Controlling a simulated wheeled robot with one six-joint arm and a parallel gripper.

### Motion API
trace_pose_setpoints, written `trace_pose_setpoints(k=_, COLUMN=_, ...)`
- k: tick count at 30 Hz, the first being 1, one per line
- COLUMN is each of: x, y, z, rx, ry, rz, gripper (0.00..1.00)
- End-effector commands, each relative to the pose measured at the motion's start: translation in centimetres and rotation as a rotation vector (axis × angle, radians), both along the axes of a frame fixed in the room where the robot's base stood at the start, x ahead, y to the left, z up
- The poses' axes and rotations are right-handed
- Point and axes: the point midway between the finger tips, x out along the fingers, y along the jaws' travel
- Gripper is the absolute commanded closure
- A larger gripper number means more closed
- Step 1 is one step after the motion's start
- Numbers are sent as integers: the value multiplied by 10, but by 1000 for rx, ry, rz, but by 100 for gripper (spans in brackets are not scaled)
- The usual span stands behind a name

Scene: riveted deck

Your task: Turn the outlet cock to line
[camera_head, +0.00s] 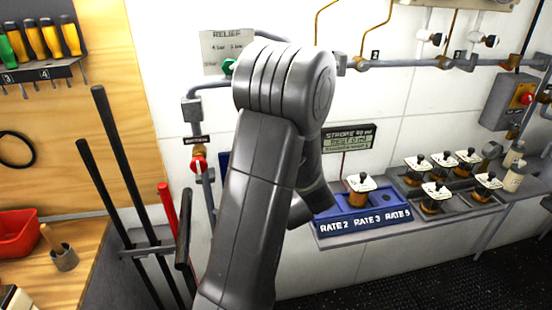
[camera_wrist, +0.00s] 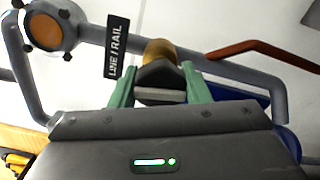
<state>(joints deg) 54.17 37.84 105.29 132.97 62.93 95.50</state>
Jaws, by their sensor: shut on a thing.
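In the wrist view my gripper (camera_wrist: 157,88), with green fingers, is shut on the dark handle of the outlet cock (camera_wrist: 160,72). The cock's brass body (camera_wrist: 160,50) shows just behind the handle, on a grey pipe. A black tag reading LINE / RAIL (camera_wrist: 117,48) hangs to the left of the cock. I cannot tell from this view which way the handle points. In the head view my arm hides the gripper and the cock.
A grey pipe (camera_wrist: 28,80) bends around on the left beside a round orange-faced fitting (camera_wrist: 45,31). A reddish-brown bar (camera_wrist: 262,51) lies to the right. In the head view a blue rate tray (camera_head: 365,222) and several white-topped parts (camera_head: 437,192) stand right of my arm.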

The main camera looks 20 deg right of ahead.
Motion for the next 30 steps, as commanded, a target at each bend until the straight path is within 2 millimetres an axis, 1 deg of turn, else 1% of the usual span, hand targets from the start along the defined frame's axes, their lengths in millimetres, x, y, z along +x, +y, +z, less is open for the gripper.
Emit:
trace_pose_setpoints(k=6, x=0, y=0, z=0, rx=108, ry=-24, rz=-1, gripper=80)
trace_pose_setpoints(k=11, x=0, y=0, z=0, rx=153, ry=-35, rz=-1, gripper=80)
trace_pose_setpoints(k=27, x=0, y=0, z=-1, rx=175, ry=-40, rz=-1, gripper=80)
trace_pose_setpoints(k=28, x=0, y=0, z=-1, rx=176, ry=-39, rz=-1, gripper=53)
trace_pose_setpoints(k=30, x=0, y=0, z=-1, rx=174, ry=-40, rz=-1, gripper=40)
